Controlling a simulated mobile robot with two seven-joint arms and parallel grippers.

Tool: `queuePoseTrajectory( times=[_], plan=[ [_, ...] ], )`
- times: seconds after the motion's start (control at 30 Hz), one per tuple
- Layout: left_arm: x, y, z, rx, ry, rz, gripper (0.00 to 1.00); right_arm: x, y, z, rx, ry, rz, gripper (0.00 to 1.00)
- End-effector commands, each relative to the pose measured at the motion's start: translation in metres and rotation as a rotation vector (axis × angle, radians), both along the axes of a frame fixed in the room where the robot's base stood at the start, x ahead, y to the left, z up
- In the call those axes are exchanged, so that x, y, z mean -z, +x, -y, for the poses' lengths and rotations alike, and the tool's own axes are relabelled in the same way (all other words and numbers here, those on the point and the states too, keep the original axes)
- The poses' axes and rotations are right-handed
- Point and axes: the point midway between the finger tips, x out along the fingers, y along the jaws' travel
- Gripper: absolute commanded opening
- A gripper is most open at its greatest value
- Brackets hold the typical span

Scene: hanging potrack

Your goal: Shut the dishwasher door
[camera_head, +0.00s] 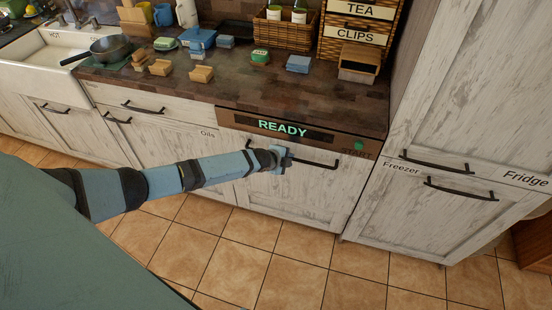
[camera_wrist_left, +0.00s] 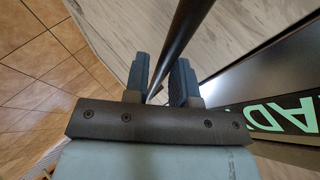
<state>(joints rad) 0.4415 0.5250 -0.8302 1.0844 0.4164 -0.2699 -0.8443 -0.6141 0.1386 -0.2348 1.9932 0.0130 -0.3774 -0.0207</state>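The dishwasher door (camera_head: 290,194) is a whitewashed wood front under the counter. Its brown top panel (camera_head: 345,138) shows a lit READY display and a green START mark. The door stands upright and looks level or nearly level with the fronts beside it; a small gap cannot be ruled out. A dark bar handle (camera_head: 318,164) crosses its upper part. My left gripper (camera_head: 284,158) is at the handle's left end. In the left wrist view the handle (camera_wrist_left: 190,35) passes between its two blue fingers (camera_wrist_left: 158,80); whether they press on it is unclear. My right gripper is out of view.
The counter (camera_head: 225,90) above holds sponges, wooden blocks and a basket (camera_head: 285,32). A pan (camera_head: 105,48) sits by the sink at left. The freezer and fridge front (camera_head: 430,210) stands at right. The tiled floor (camera_head: 300,270) before the dishwasher is clear.

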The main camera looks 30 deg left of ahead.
Motion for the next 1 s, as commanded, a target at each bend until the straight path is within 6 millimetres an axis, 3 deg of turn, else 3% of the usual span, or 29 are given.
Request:
queuePoseTrajectory(
  times=[0.5,0.7,1.0],
  plan=[
    [-0.067,-0.081,-0.022,0.0,0.004,0.0,0.24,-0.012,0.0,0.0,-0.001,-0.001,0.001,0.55],
    [-0.077,-0.092,-0.025,-0.001,0.001,0.001,0.24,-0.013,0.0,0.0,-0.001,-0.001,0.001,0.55],
    [-0.077,-0.092,-0.025,-0.002,0.001,0.001,0.24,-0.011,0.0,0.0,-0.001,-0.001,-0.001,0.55]
  ],
)
